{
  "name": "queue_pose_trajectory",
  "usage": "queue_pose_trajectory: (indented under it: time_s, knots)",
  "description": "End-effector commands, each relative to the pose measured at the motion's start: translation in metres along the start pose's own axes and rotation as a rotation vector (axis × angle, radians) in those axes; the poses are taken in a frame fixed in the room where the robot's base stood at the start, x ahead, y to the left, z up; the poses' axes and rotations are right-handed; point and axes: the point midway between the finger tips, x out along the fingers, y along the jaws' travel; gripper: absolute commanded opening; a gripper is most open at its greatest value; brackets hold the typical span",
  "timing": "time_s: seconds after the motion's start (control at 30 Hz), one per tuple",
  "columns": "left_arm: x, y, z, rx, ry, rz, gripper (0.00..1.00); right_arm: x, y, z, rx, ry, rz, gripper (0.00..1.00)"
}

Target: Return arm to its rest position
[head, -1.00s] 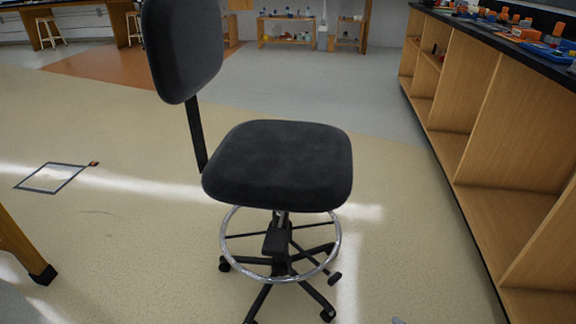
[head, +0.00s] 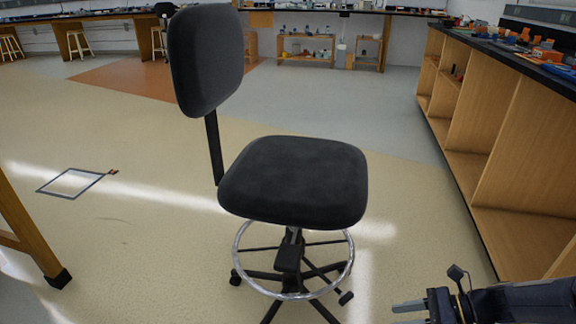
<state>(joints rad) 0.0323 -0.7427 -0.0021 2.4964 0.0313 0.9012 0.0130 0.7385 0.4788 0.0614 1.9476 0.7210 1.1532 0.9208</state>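My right gripper (head: 408,314) is at the bottom right of the head view, pointing left, partly cut off by the lower edge. Its two grey fingertips show a gap between them, with nothing seen held. Its dark forearm comes in from the right edge, in front of the wooden shelving. The gripper is to the right of the black swivel chair (head: 293,180) and appears apart from it. My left gripper is not in view.
The black chair with a chrome foot ring (head: 240,262) stands in the middle. Open wooden shelving with a dark top (head: 520,62) runs along the right. A wooden table leg (head: 30,232) stands at the left.

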Motion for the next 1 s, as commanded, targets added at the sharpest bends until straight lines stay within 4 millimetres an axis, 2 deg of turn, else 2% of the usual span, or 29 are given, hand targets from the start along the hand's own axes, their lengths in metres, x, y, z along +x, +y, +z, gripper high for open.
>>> queue_pose_trajectory:
  time_s: [0.03,0.2,0.4,0.5,0.87,1.0]
  knots:
    - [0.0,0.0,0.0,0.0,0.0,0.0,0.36,-0.003,0.017,0.02,-0.16,0.074,0.008,0.42]
    - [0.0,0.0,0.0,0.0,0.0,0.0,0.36,-0.013,0.073,0.057,-0.695,0.303,0.048,0.42]
    - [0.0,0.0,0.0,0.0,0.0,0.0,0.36,-0.025,0.131,0.074,-1.287,0.538,0.094,0.42]
    - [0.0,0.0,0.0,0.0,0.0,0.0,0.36,-0.029,0.148,0.075,-1.505,0.624,0.11,0.42]
    - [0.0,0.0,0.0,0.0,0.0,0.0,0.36,-0.039,0.183,0.071,-2.047,0.856,0.135,0.42]
    - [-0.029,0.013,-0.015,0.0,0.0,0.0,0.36,-0.056,0.192,0.1,-2.064,0.866,0.143,0.42]
